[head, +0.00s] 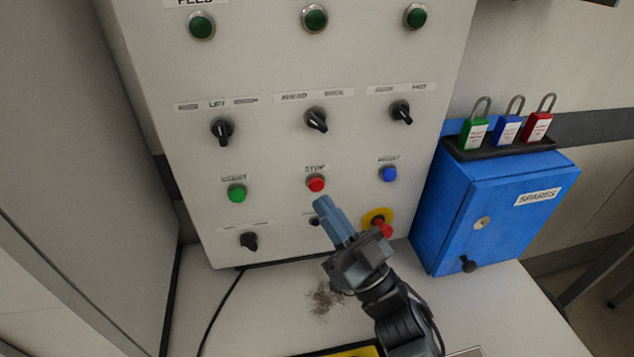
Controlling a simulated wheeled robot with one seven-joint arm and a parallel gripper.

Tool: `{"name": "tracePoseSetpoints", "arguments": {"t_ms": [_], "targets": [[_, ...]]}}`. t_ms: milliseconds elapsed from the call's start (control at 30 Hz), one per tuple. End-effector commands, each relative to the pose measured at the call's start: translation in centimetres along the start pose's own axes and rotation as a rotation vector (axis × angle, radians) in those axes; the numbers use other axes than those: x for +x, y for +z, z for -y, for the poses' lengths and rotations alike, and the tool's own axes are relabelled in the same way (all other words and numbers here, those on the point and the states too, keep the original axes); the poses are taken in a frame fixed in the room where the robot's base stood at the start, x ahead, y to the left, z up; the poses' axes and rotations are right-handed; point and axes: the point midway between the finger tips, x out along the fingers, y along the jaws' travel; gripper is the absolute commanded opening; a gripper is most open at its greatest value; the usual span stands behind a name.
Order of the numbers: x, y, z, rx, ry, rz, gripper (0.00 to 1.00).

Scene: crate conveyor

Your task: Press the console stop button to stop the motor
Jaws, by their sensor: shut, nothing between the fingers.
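The console (270,75) is a pale upright panel filling the middle of the head view. Its stop button (316,183) is a small red round button under a label that reads STOP, in the middle column. My gripper (322,203) is shut and empty, its blue-grey fingertips just below the red button in the picture. I cannot tell whether the tips touch the panel or stand off from it. My gripper partly hides a small dark control (314,221) below the stop button. The button itself is in plain view.
A green button (237,193) sits left of the stop button and a blue button (389,174) right. A red knob on a yellow disc (378,218) is close beside my gripper. Several black rotary switches are above. A blue SPARES box (455,205) with padlocks stands right.

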Motion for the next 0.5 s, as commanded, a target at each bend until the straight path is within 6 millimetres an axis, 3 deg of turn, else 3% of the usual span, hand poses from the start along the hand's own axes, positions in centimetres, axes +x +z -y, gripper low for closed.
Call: {"name": "tracePoseSetpoints", "arguments": {"t_ms": [500], "targets": [[-2.6,-2.0,1.9,-0.001,0.001,0.001,0.00]]}}
